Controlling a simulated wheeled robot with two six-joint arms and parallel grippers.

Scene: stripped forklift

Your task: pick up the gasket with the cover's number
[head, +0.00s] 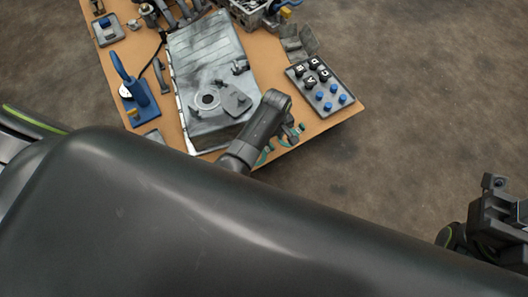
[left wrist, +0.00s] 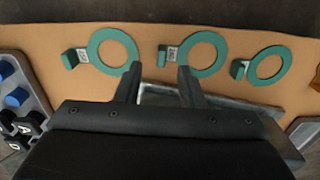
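Three teal ring gaskets lie in a row on the brown table top in the left wrist view: a left one (left wrist: 93,50), a middle one (left wrist: 222,53) and a right one (left wrist: 287,62). In the head view this gripper (head: 290,131) largely hides the gaskets (head: 265,156). A grey metal casing (head: 205,50) carries a plate (head: 236,102); no number is legible. My right gripper (head: 500,220) is at the right edge.
A grey tray (head: 335,110) with black lettered knobs and blue pegs stands at the table's right. A blue stand (head: 142,105) is at the left. Metal parts (head: 252,12) crowd the back. Bare floor lies beyond the table's right edge.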

